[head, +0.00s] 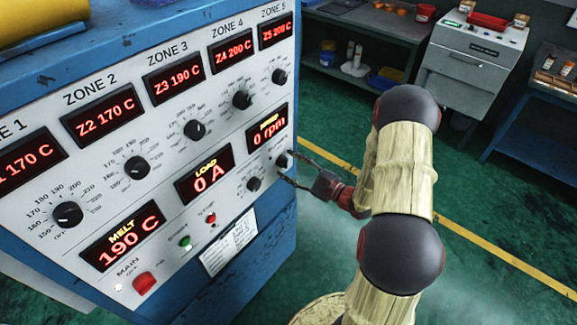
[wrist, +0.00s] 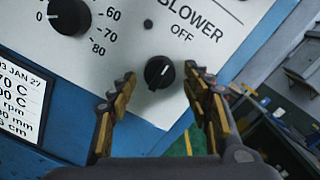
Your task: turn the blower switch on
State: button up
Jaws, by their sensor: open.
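The blower switch (wrist: 158,73) is a small black rotary knob on the white panel, below the printed words BLOWER and OFF. Its white pointer mark slants up and to the right, towards OFF. My gripper (wrist: 160,76) is open, with one finger on each side of the knob; I cannot tell whether either finger touches it. In the head view my gripper (head: 289,167) reaches the right edge of the control panel, and the switch (head: 283,160) shows between its fingers.
Another black knob (wrist: 69,15) with a numbered scale sits left of the switch. The panel also carries red displays, zone knobs, a green button (head: 185,241) and a red main switch (head: 144,282). Green floor (head: 480,240) lies open to the right, with a grey cabinet (head: 466,75) behind.

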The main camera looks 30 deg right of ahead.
jog(key=shift+w+a, duration=0.15)
jog(key=shift+w, duration=0.2)
jog(key=shift+c, duration=0.2)
jog(key=c, duration=1.1)
